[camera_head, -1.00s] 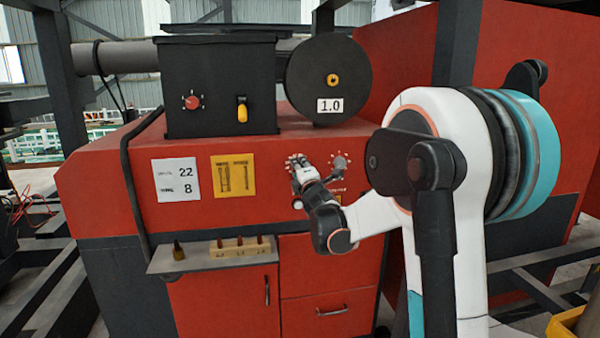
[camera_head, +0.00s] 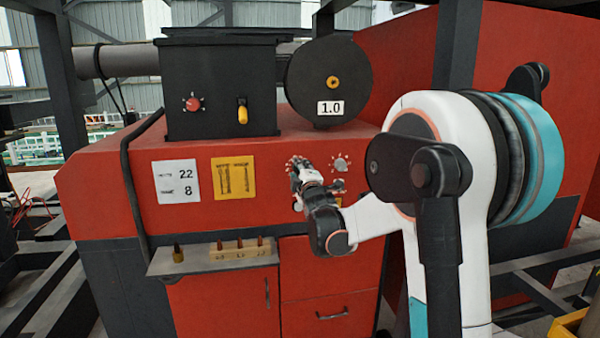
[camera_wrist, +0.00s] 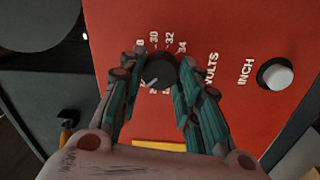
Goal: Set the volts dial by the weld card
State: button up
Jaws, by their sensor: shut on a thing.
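The weld card (camera_head: 175,181) is a white sheet on the red front panel, reading 22 above 8; its small words are blurred in the head view. The volts dial (camera_wrist: 160,70) is a dark round knob in the wrist view, with a pale pointer line toward lower left. The scale shows 30, 32 and 34 beside it, next to the word VOLTS; the other marks are partly hidden by my fingers. My gripper (camera_wrist: 157,76) is shut on this dial, one finger on each side. In the head view my gripper (camera_head: 297,168) covers most of it.
A second grey dial (camera_head: 340,163) sits just right of my gripper. A white INCH button (camera_wrist: 276,74) shows in the wrist view. A yellow chart (camera_head: 233,177) hangs beside the card. A shelf (camera_head: 212,257) juts out below. A spool marked 1.0 (camera_head: 312,80) stands above.

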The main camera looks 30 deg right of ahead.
jog(key=shift+f, duration=0.1)
jog(key=o, duration=1)
jog(key=shift+o, duration=0.2)
jog(key=v, duration=1.2)
